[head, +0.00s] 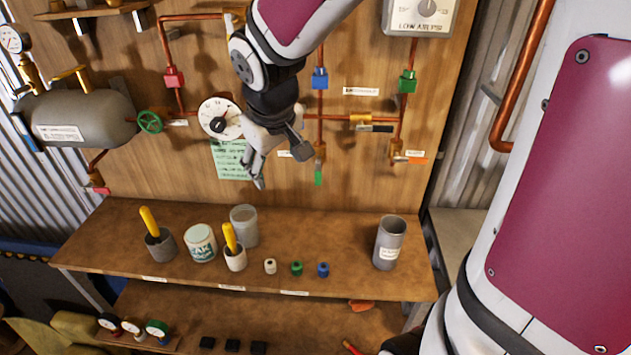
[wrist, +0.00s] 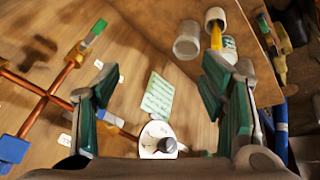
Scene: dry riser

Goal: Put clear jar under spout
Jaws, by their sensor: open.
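The clear jar (head: 244,226) stands upright on the wooden shelf, behind a white cup with a yellow-handled tool. It also shows in the wrist view (wrist: 187,42), near the top. My gripper (head: 277,168) hangs in front of the panel, above and slightly right of the jar, apart from it. In the wrist view its green-padded fingers (wrist: 160,85) are spread with nothing between them. A brass outlet with a green tip (head: 318,177) hangs from the pipe right of my gripper. Another brass outlet with an orange lever (head: 398,160) is farther right. I cannot tell which is the spout.
On the shelf (head: 345,278) stand a grey cup (head: 160,245) with a yellow handle, a labelled can (head: 200,243), the white cup (head: 235,258), small coloured fittings (head: 297,268) and a grey cylinder (head: 389,243). The shelf between jar and cylinder is mostly clear towards the back.

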